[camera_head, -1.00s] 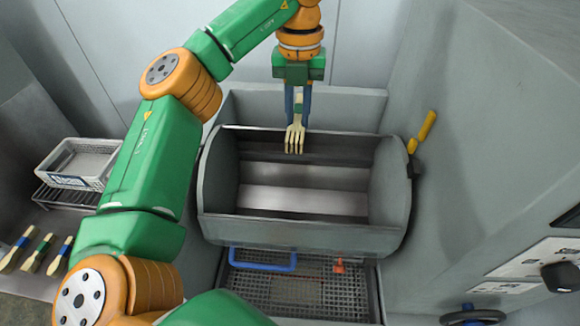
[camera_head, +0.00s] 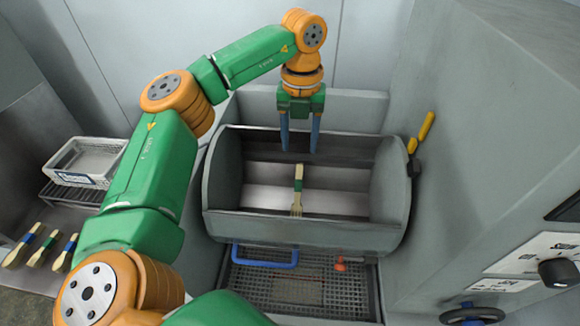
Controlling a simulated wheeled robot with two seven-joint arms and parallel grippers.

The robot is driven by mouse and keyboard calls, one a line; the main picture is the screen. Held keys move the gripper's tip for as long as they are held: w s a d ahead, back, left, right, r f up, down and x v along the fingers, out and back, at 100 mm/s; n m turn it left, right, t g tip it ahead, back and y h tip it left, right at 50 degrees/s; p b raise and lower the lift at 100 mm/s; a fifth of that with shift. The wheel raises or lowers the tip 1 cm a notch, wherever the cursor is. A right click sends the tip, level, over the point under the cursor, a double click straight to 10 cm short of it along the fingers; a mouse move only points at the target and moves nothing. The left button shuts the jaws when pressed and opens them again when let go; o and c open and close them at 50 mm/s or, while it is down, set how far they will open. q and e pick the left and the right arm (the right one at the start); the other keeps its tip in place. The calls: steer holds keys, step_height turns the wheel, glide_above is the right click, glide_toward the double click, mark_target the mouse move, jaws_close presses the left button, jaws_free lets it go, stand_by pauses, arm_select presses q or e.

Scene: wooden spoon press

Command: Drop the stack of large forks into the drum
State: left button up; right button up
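A wooden fork stack (camera_head: 298,190) with a green band lies inside the open grey drum (camera_head: 225,180), upright in the picture with its tines toward the near wall. I cannot tell whether it has come fully to rest. My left gripper (camera_head: 300,150) hangs over the back part of the drum with its two blue fingers spread apart and nothing between them. The fork stack is in front of and below the fingers, apart from them. My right gripper is not in view.
A white basket (camera_head: 85,160) stands on a rack at the left. Several banded wooden utensils (camera_head: 42,248) lie below it. A yellow-handled lever (camera_head: 425,128) is at the drum's right. A grate (camera_head: 300,285) with a blue handle (camera_head: 264,262) lies below the drum.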

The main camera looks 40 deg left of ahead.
arm_select(q)
step_height(320, 180, up, 7)
stand_by(0.4)
stand_by(0.4)
